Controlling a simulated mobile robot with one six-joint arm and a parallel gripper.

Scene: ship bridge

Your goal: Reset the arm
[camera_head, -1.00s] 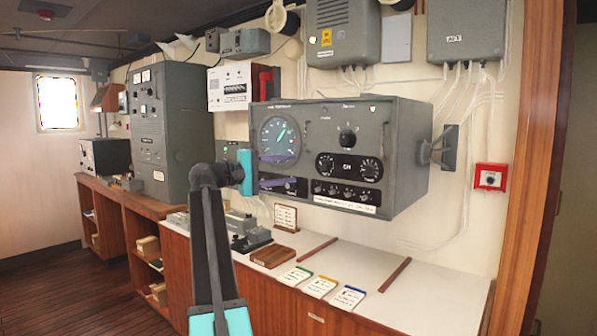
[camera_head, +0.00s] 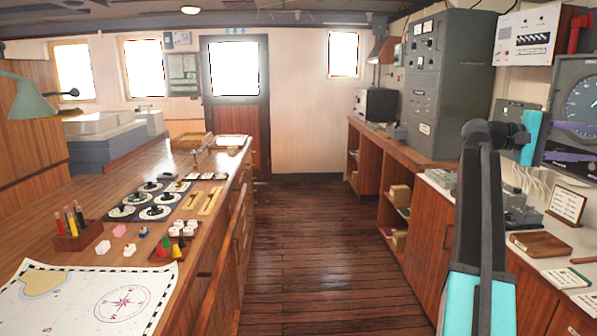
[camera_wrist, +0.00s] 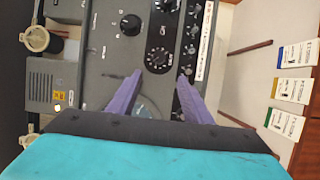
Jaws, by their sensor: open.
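My arm (camera_head: 480,220) rises on the right side of the head view, with a bent dark wrist and teal parts. My gripper (camera_head: 592,143) points right, in front of the grey instrument panel with a round gauge (camera_head: 590,98). In the wrist view, the two purple fingers of my gripper (camera_wrist: 158,76) are apart with nothing between them. The grey panel with knobs (camera_wrist: 125,50) lies beyond the fingertips. I cannot tell how large the gap to the panel is.
A wooden chart table (camera_head: 130,185) on the left holds a chart (camera_head: 95,300), dials and small coloured pieces. A wooden counter (camera_head: 440,205) with a grey cabinet (camera_head: 447,85) runs along the right. The wooden floor (camera_head: 300,240) between them is clear up to the door (camera_head: 237,150).

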